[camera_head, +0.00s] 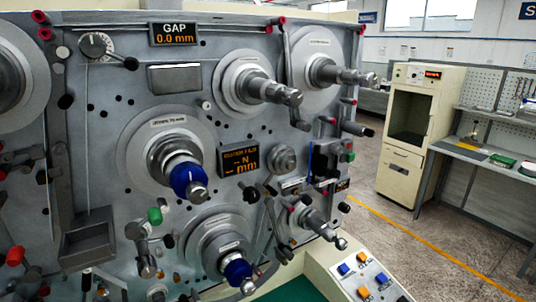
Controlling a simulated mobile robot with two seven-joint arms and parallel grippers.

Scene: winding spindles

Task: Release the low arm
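A grey winding machine panel (120,120) fills the left and middle of the head view. No part is clearly marked as the low arm, and I cannot tell which one it is. Low on the panel are a lever with a green knob (154,215), a spindle with a blue knob (238,272) and a smaller spindle at the lower right (318,222). Thin dark arms (268,232) lie between these two spindles; their ends are hard to make out. A larger spindle with a blue knob (188,178) is above. Neither of my grippers is in view.
A display (173,34) reads "GAP 0.0 mm". A control box with blue and orange buttons (361,278) juts out at the lower right. A beige cabinet (408,130) and a workbench (500,157) stand at the right. The floor (385,215) between is clear.

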